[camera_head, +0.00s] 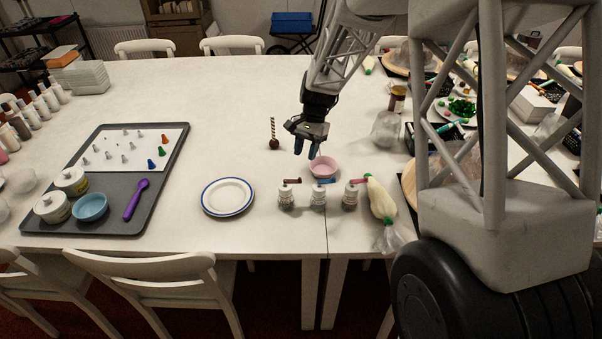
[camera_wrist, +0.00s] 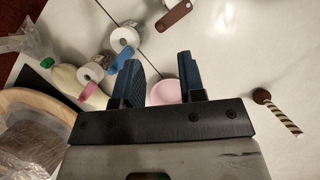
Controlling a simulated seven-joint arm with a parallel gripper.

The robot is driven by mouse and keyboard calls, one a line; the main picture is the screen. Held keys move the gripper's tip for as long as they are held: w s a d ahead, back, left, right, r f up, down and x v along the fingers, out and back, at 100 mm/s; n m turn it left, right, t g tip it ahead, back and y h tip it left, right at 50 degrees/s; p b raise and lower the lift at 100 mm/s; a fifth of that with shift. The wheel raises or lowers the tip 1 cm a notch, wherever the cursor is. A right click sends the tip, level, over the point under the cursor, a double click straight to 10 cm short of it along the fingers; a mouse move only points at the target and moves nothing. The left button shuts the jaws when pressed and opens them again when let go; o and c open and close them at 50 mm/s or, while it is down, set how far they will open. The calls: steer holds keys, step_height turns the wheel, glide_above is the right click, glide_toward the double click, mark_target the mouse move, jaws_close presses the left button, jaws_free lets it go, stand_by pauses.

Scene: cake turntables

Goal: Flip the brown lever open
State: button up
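Three small white jars stand in a row in the head view, each with a coloured lever at its top. The brown lever (camera_head: 292,181) is on the leftmost jar (camera_head: 286,199); it also shows at the top of the wrist view (camera_wrist: 174,16). The middle jar has a blue lever (camera_head: 326,181) and the right jar a pink lever (camera_head: 358,181). My gripper (camera_head: 306,149) hangs above the table, beyond the jars, with its dark blue fingers pointing down. In the wrist view its fingers (camera_wrist: 158,60) are apart with nothing between them. It touches no lever.
A pink bowl (camera_head: 323,167) stands just behind the jars, close to my gripper. A brown-tipped striped stick (camera_head: 273,138) stands left of my gripper. A white plate (camera_head: 228,196) lies left of the jars, and a piping bag (camera_head: 381,200) lies to their right.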

mark_target(293, 180)
steer(key=shift+x, duration=3.75)
jaws_close()
